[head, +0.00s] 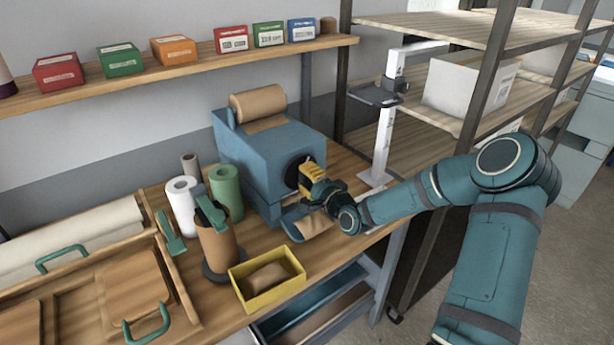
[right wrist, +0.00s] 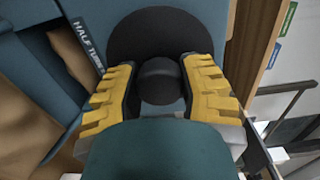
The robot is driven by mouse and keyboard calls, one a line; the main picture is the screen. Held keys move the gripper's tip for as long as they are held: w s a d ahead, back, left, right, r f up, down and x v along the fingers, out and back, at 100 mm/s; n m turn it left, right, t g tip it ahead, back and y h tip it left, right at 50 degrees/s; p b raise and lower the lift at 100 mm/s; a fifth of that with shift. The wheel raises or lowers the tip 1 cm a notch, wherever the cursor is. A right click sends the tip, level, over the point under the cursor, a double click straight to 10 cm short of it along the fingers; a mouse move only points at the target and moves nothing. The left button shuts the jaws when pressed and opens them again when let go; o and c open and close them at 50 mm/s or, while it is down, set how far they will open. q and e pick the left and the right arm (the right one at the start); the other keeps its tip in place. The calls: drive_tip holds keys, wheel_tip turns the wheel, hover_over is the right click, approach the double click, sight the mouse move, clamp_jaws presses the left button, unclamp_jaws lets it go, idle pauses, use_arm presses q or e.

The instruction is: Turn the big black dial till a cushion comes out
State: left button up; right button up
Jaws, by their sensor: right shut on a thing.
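The big black dial (head: 292,171) is on the front of a blue machine (head: 248,150) with a roll of brown paper on top. In the right wrist view it is a black disc (right wrist: 150,35) with a round black knob (right wrist: 160,80) in its middle. My right gripper (head: 304,179), with yellow fingers, is shut on this knob, one finger on each side. Brown paper (head: 310,224) shows at the machine's lower front, by the blue outlet tray. A brown paper cushion (head: 268,279) lies in a yellow box (head: 238,287) on the bench. My left gripper is out of view.
A wooden tray (head: 178,290) is at the left. A dark-framed shelf rack (head: 480,105) stands at the right.

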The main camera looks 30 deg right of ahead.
drive_tip(key=shift+a, duration=0.15)
drive_tip(key=o, duration=1.2)
drive_tip(key=shift+s, duration=0.25)
drive_tip(key=s, duration=0.7)
drive_tip(key=s+d, duration=0.1)
drive_tip(key=s, duration=0.3)
drive_tip(key=shift+s, duration=0.2)
